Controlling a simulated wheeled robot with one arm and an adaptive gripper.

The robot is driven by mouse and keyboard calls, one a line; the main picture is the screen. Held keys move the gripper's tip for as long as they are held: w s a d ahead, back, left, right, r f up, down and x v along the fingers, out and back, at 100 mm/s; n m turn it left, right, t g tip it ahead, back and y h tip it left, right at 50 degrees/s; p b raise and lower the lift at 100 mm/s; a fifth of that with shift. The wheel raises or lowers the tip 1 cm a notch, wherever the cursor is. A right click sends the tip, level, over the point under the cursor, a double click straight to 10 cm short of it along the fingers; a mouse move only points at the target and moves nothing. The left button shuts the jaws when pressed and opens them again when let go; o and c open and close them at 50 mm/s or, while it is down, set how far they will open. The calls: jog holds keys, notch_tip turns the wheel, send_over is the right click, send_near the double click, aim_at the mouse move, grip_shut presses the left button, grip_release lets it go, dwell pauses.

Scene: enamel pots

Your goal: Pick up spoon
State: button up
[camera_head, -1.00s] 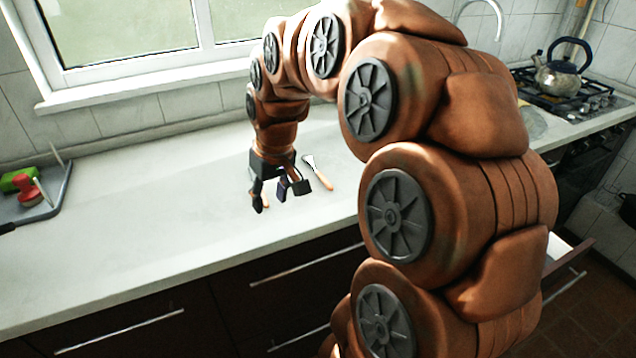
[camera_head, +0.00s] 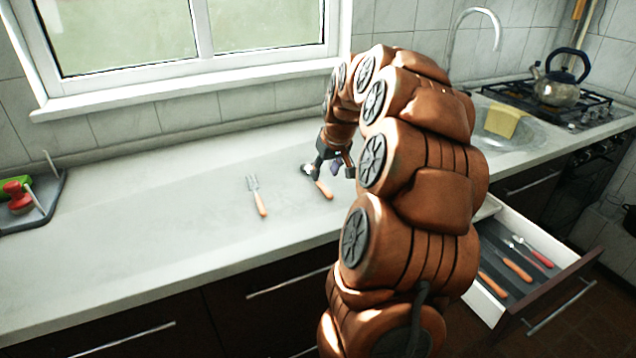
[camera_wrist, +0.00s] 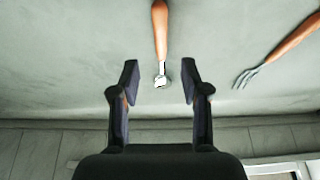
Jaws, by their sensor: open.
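A wooden-handled utensil with a short shiny head, which looks like the spoon (camera_head: 324,189), lies on the pale counter under my gripper (camera_head: 332,172). In the head view the gripper partly covers its head. In the wrist view the spoon (camera_wrist: 160,32) points its handle away, and its bright head shows between the two fingertips of my gripper (camera_wrist: 160,75). The fingers are apart, with nothing held. Whether they are level with the spoon or above it is hard to tell.
A wooden-handled fork (camera_head: 259,199) lies on the counter to the left of the spoon. An open drawer (camera_head: 545,292) holding several utensils is at the lower right. A dark tray (camera_head: 48,212) is at the far left. The counter between tray and fork is clear.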

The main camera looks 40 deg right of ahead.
aim_at(321, 183)
jog(key=shift+p+x, duration=0.35)
jog(key=shift+x, duration=1.9)
jog(key=shift+w+f, duration=0.15)
jog(key=shift+c, duration=0.4)
grip_shut()
